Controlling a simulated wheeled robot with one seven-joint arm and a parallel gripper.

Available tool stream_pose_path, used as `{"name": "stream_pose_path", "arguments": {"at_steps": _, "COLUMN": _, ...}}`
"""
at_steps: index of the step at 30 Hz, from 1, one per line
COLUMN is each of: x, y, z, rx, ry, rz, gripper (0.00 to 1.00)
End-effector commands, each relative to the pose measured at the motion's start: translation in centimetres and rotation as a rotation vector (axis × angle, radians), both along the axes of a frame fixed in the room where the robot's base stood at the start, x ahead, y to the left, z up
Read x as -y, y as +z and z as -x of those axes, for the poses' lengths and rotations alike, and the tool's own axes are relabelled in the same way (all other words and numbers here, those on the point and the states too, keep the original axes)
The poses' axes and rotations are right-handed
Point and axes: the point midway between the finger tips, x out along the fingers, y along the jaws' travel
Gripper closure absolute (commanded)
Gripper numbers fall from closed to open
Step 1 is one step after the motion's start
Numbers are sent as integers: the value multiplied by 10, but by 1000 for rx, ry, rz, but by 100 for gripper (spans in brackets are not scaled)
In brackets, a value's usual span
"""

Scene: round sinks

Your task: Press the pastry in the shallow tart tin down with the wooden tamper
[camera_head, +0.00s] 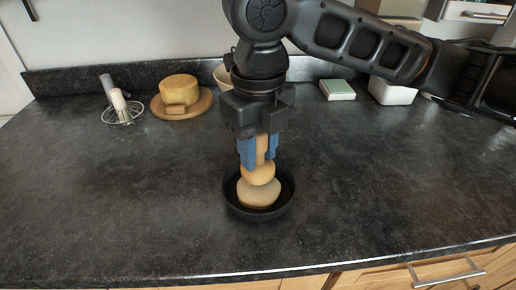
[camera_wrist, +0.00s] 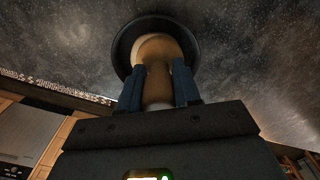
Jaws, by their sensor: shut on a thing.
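The wooden tamper (camera_head: 260,175) has a light handle and a rounded head. My gripper (camera_head: 259,158) is shut on the tamper's handle and holds it upright, head down. The dark shallow tart tin (camera_head: 287,204) stands on the counter right below. The pale pastry (camera_head: 259,193) lies in it as a rounded lump. The tamper's head is directly over the pastry and appears to meet its top; I cannot tell if it touches.
A wire whisk (camera_head: 122,108) lies at the back left, beside a round wooden board (camera_head: 203,105) with a cheese wheel (camera_head: 179,89). A green-and-white box (camera_head: 338,90) and a white container (camera_head: 390,92) stand back right. The counter around the tin is clear.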

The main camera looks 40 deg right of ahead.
Motion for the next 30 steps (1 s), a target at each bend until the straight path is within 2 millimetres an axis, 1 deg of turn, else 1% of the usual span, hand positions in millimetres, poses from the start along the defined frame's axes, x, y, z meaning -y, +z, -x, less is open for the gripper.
{"name": "stream_pose_path", "arguments": {"at_steps": 1, "x": 0, "y": 7, "z": 0, "rx": 0, "ry": 0, "rz": 0, "gripper": 92}}
{"name": "stream_pose_path", "arguments": {"at_steps": 15, "x": 0, "y": 39, "z": 0, "rx": 0, "ry": 1, "rz": -2, "gripper": 92}}
{"name": "stream_pose_path", "arguments": {"at_steps": 25, "x": 0, "y": 39, "z": 0, "rx": 0, "ry": 0, "rz": -1, "gripper": 92}}
{"name": "stream_pose_path", "arguments": {"at_steps": 30, "x": -1, "y": 44, "z": 3, "rx": -3, "ry": -2, "rz": -1, "gripper": 92}}
